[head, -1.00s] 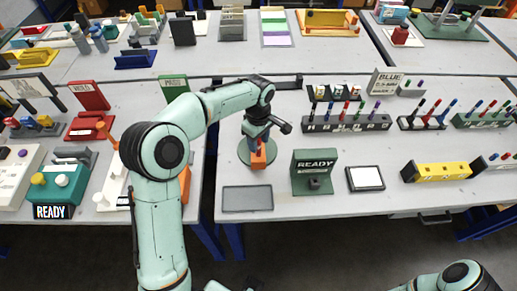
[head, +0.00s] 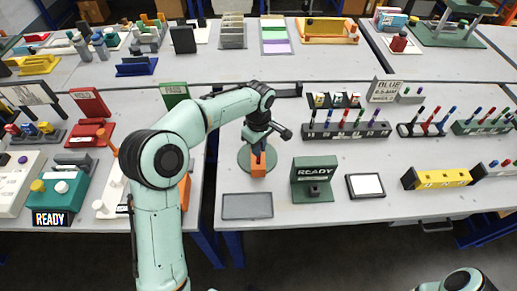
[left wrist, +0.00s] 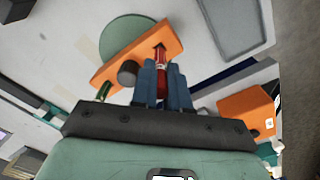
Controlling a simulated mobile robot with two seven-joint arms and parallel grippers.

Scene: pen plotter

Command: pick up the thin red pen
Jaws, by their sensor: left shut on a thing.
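My left gripper (left wrist: 163,85) is shut on a red pen (left wrist: 161,68), which shows between its blue-grey fingers in the left wrist view. The pen's tip end lies over an orange bar (left wrist: 112,68) beside a dark round knob (left wrist: 128,73). Whether the pen still touches the orange part, I cannot tell. In the head view my left gripper (head: 257,140) points down just above an orange block (head: 258,164) on a round green disc (head: 245,160). The pen itself is hidden there. My right gripper is out of view; only part of that arm shows at the lower right.
A grey tray (head: 247,206), a green READY stand (head: 314,178) and a white-topped pad (head: 366,185) stand near the table's front edge. A dark rack (head: 346,131) with several pens stands behind them. A yellow block (head: 440,177) is at the right.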

